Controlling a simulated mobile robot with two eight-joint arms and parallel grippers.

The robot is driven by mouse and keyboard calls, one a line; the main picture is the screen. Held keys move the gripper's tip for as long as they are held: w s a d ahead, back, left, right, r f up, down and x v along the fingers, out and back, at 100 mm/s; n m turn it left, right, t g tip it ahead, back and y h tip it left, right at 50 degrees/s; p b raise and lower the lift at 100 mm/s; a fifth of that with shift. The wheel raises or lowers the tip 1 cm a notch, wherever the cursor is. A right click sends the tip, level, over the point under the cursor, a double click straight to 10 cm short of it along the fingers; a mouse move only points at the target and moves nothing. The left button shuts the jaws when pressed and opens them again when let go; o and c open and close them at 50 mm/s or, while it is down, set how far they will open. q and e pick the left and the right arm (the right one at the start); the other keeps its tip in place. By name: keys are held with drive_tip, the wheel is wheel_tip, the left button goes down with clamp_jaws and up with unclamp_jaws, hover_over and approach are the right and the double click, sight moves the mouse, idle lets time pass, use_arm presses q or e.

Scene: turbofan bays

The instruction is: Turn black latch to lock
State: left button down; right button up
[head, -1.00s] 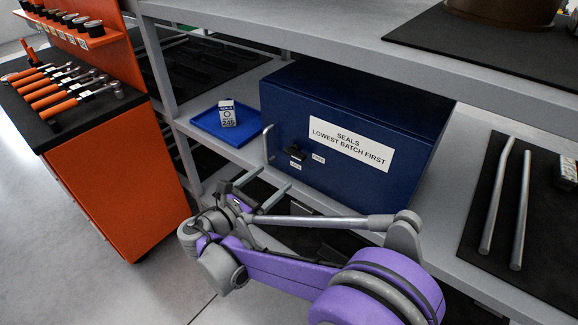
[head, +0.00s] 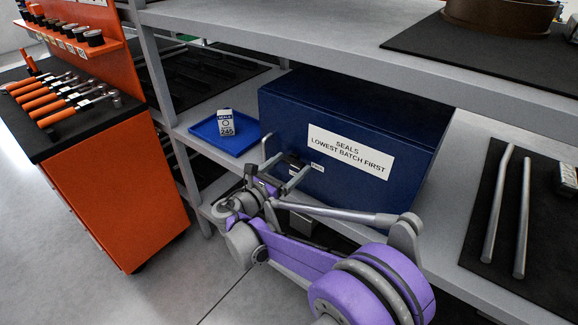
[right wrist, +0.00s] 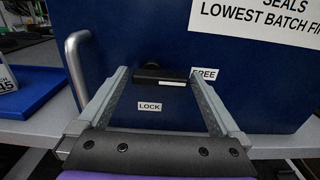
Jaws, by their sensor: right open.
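The black latch (right wrist: 160,76) sits on the front of a dark blue box (head: 380,118), between my right gripper's fingers in the right wrist view. It lies roughly level, its bar pointing right toward the "FREE" label (right wrist: 205,73). The "LOCK" label (right wrist: 150,106) is below it. In the head view the latch (head: 292,158) is partly covered by my right gripper (head: 290,176). That gripper is open, with one finger on each side of the latch; contact cannot be told. My left gripper is not in view.
A grey handle (right wrist: 77,70) stands out left of the latch. A blue tray (head: 222,146) with a small labelled box (head: 226,123) is left of the blue box on the shelf. Two metal rods (head: 510,215) lie on a black mat at right. An orange tool cart (head: 120,185) stands left.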

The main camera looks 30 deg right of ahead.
drive_tip(key=c, duration=1.2)
drive_tip(key=shift+o, duration=0.2)
drive_tip(key=shift+m, duration=0.3)
drive_tip(key=m, duration=0.3)
drive_tip(key=shift+f+m+p, duration=0.2)
drive_tip(key=shift+m+p, duration=0.1)
drive_tip(key=shift+m, duration=0.1)
drive_tip(key=m, duration=0.4)
drive_tip(key=m+p, duration=0.1)
drive_tip(key=m, duration=0.3)
drive_tip(key=w+m, duration=0.1)
drive_tip(key=m, duration=0.4)
drive_tip(key=shift+a+f+p, duration=0.2)
drive_tip(key=shift+f+p, duration=0.15)
drive_tip(key=shift+f, duration=0.05)
drive_tip(key=shift+m, duration=0.4)
